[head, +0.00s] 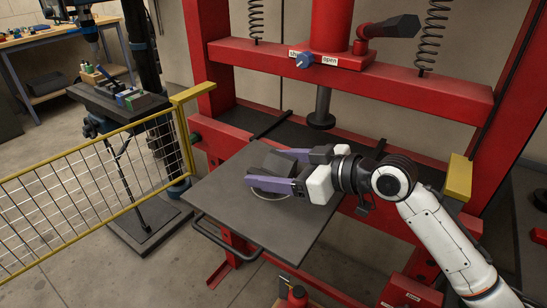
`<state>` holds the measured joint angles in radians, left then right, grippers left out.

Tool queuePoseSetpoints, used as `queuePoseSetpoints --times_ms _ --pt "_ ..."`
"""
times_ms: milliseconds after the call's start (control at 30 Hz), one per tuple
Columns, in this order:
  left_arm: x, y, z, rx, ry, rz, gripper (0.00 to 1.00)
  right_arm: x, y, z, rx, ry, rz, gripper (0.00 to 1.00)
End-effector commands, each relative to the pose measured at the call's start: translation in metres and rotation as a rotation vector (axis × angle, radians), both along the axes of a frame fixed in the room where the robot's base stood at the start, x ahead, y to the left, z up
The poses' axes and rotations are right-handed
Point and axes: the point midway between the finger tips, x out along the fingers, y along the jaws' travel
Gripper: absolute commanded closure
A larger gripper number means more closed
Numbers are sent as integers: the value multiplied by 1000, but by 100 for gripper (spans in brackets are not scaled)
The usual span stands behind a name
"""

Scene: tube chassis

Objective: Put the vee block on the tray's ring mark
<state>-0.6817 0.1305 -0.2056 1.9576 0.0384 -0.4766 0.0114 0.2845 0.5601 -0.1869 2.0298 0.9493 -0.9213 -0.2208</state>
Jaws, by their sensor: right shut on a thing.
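The vee block (281,164) is a dark grey block on the flat grey tray (238,222), between the purple fingers of my right gripper (270,171). My right gripper is shut on it, reaching in from the right. Part of the pale ring mark (268,196) shows on the tray under the near finger. The fingers hide much of the block and the ring, so I cannot tell whether the block touches the tray or how well it is centred. My left gripper is not in view.
A red press frame (350,78) stands behind the tray, its dark ram (322,110) hanging above the tray's far side. A yellow-railed mesh fence (80,190) is at the left. The tray's front and left areas are clear.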

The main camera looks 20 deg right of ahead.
Motion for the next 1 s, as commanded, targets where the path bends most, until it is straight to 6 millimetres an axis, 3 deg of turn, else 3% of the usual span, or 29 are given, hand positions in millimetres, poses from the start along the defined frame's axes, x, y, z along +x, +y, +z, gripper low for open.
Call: queuePoseSetpoints --times_ms 467,500,600,1000 --pt "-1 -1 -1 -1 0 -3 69 1 0 -11 5 -13 -2 91" --pt "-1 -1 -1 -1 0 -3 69 0 0 -17 0 0 0 28" --pt "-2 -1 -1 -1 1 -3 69 0 0 -17 0 0 0 11" --pt "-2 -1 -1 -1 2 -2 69 -3 -3 -13 0 0 -1 11"
